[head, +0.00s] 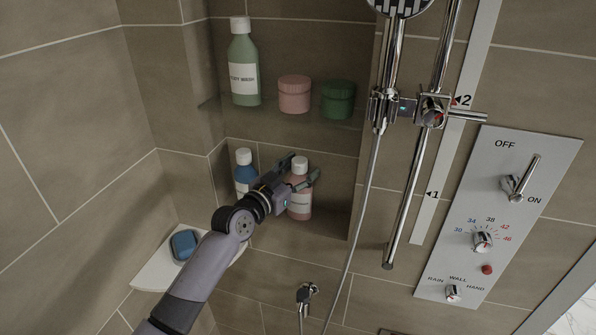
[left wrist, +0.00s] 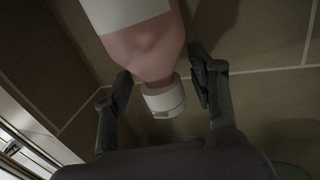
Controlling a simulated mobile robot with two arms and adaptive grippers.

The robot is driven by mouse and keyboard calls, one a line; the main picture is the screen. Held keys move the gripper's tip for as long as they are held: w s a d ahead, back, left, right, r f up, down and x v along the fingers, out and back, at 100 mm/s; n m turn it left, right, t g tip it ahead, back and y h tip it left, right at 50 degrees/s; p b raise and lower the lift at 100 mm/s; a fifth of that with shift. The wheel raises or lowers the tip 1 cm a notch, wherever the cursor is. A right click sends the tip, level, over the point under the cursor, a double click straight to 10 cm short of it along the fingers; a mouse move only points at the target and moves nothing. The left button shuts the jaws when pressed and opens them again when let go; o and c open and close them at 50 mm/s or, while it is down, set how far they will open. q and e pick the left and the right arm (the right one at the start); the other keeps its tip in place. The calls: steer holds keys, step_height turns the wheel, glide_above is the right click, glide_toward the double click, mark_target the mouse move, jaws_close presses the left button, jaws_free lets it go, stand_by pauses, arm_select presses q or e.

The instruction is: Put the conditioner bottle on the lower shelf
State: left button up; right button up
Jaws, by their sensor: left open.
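A pink bottle (head: 299,205) with a white cap and a white label stands upright in the lower part of the wall niche; its label is too small to read, so I cannot confirm it is the conditioner. It appears to rest on the lower shelf (head: 328,222). My left gripper (head: 302,169) is open, with its fingers on either side of the bottle's top. In the left wrist view, the pink bottle (left wrist: 150,48) and its cap lie between the open fingers (left wrist: 161,76), with a gap visible beside the cap. My right gripper is not in view.
A blue bottle (head: 243,168) stands left of the pink one. The upper glass shelf (head: 290,120) holds a green bottle (head: 244,75), a pink jar (head: 294,93) and a green jar (head: 338,101). The shower hose (head: 366,190) hangs right of the niche.

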arm_select(q)
steer(key=shift+r, duration=0.15)
steer(key=shift+s+a, duration=0.1)
steer(key=shift+s, duration=0.1)
steer(key=b+v, duration=0.2)
steer(key=v, duration=0.9)
steer(key=shift+s+a, duration=0.2)
